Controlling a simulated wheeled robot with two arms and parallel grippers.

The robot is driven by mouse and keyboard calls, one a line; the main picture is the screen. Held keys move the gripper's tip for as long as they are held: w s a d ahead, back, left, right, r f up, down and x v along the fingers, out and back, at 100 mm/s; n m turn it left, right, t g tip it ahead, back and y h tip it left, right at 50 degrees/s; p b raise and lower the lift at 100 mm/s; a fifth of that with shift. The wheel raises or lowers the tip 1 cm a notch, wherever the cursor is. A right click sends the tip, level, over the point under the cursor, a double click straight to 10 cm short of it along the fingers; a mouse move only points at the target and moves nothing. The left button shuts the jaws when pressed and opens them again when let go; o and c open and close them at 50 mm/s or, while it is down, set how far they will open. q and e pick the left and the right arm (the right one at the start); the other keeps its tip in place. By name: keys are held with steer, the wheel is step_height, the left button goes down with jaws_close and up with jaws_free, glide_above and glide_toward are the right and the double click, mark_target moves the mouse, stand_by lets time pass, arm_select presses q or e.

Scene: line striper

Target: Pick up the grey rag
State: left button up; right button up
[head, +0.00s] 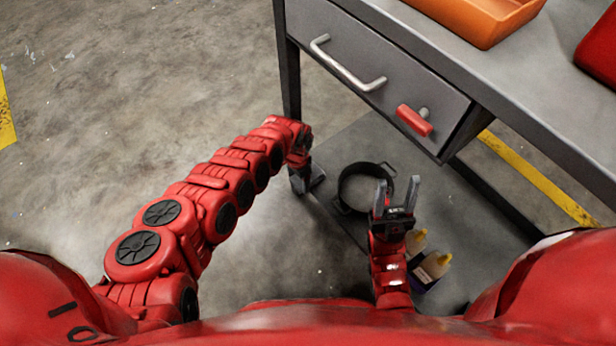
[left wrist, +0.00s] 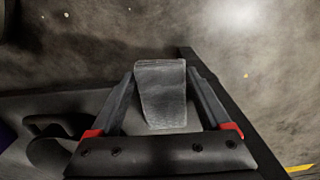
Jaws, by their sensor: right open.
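The grey rag (left wrist: 162,95) shows in the left wrist view as a small folded grey piece between the fingertips of my left gripper (left wrist: 161,75). Both fingers appear to touch its sides, and it looks held. In the head view my left gripper (head: 308,182) is low beside the table's near leg, at the edge of the lower shelf. The rag is hard to make out there. My right gripper (head: 397,196) is open and empty, fingers pointing up the picture, in front of the black pot.
The lower shelf (head: 345,150) carries a black round pot (head: 345,190) and bottles with yellowish tops (head: 436,264). Above is a grey drawer (head: 380,60) with a pale handle and a red-handled item. An orange tray (head: 480,20) stands on the tabletop. Floor at left is clear.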

arm_select(q)
steer(key=c, duration=0.7)
steer(key=shift+r, duration=0.15)
steer(key=shift+c, duration=0.2)
